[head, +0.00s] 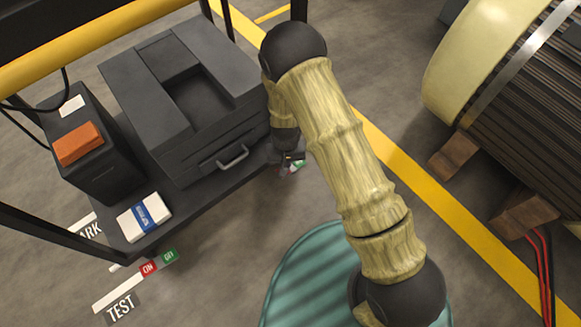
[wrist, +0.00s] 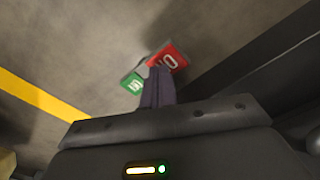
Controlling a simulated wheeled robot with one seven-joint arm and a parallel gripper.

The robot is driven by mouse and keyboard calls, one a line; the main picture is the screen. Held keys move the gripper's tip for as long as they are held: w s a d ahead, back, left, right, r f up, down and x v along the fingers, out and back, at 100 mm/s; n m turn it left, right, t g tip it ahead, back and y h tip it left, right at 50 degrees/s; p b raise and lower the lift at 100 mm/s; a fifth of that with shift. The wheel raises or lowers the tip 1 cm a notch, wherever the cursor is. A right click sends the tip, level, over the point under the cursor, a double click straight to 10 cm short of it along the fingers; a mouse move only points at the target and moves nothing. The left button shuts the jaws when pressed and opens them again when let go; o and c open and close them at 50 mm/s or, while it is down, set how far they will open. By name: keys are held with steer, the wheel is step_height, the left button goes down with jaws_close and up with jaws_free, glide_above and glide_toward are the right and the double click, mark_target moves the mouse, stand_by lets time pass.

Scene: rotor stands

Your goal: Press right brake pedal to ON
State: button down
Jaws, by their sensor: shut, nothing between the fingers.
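The right brake pedal shows in the wrist view as a red ON label (wrist: 168,55) beside a green label (wrist: 132,83), low over the floor. In the head view only a small green and white part of it (head: 296,167) shows, just beyond the cart's right side; the rest is hidden behind my arm and gripper. My gripper (head: 290,156) points down beside the cart. In the wrist view its closed fingers (wrist: 158,84) overlap the pedal between the two labels. I cannot tell whether they touch it. Nothing is held.
The cart shelf (head: 190,216) carries a dark printer (head: 190,95), a black box with an orange block (head: 78,144), and a white pack (head: 145,217). Another red-and-green pedal (head: 158,262) sits at the cart's lower left. A large rotor (head: 510,90) on wooden blocks stands right.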

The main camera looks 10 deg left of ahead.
steer(key=shift+f, duration=0.55)
stand_by(0.4)
step_height(320, 180, up, 7)
steer(key=p, duration=0.7)
steer(key=shift+r, duration=0.1)
stand_by(0.7)
